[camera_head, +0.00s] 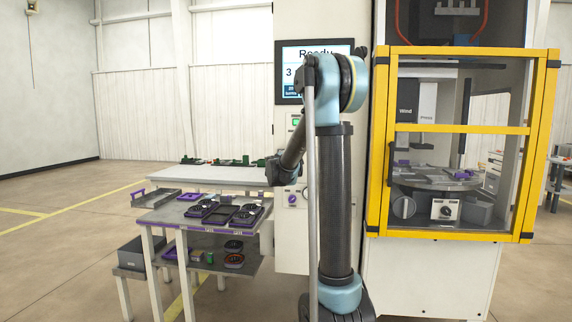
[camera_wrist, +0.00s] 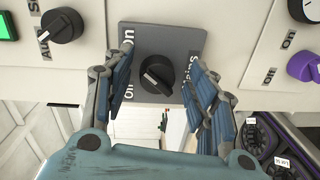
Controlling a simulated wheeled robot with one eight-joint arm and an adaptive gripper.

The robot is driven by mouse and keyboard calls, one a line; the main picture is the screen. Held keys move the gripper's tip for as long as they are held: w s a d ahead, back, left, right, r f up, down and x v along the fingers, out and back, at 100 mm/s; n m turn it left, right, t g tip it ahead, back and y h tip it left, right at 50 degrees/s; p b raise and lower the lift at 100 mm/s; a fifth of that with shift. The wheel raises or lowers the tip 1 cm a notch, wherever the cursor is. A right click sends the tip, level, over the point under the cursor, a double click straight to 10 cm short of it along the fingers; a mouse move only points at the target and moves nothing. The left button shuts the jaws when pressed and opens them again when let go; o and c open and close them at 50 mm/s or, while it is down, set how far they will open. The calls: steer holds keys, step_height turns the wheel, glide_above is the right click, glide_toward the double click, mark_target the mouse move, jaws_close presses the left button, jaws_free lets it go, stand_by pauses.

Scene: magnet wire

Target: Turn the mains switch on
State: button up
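The mains switch is a black rotary knob (camera_wrist: 156,74) on a grey plate (camera_wrist: 170,38) lettered on, off and mains. The lettering is turned sideways in the wrist view. A pale mark shows on the knob's face; which word it points at is hard to tell. My gripper (camera_wrist: 160,58) is open, with one finger on each side of the knob and a visible gap to it on both sides. How near the fingertips are to the plate is unclear. In the head view my gripper (camera_head: 276,172) is at the cabinet front, and the mains switch is hidden behind my arm.
Another black knob (camera_wrist: 62,25) and a green button (camera_wrist: 7,27) lie left of the plate; a purple knob (camera_wrist: 304,66) lies right. A screen (camera_head: 314,70) reads Ready. A table (camera_head: 160,217) with trays stands left, and a yellow-framed guard (camera_head: 460,129) stands right.

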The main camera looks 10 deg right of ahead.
steer(key=shift+a, duration=0.1)
steer(key=f+v, duration=0.1)
steer(key=v, duration=1)
steer(key=shift+s+r, duration=0.4)
steer(key=s+d+f+m+g+h, duration=0.1)
steer(key=s+d+f+m+g, duration=0.4)
steer(key=s, duration=0.5)
steer(key=s+d+f+m+g, duration=0.25)
steer(key=s+d+f, duration=0.4)
steer(key=s, duration=0.35)
steer(key=s+a+f+m+g+y, duration=0.2)
steer(key=s+f, duration=0.6)
steer(key=s, duration=0.4)
steer(key=s+a+f+m+g+y, duration=0.3)
steer(key=s+a+f, duration=0.3)
steer(key=s, duration=0.7)
step_height(320, 180, down, 3)
steer(key=shift+s+r+g+y, duration=0.25)
steer(key=shift+g+y, duration=0.5)
steer(key=shift+y, duration=0.05)
steer(key=shift+w, duration=0.15)
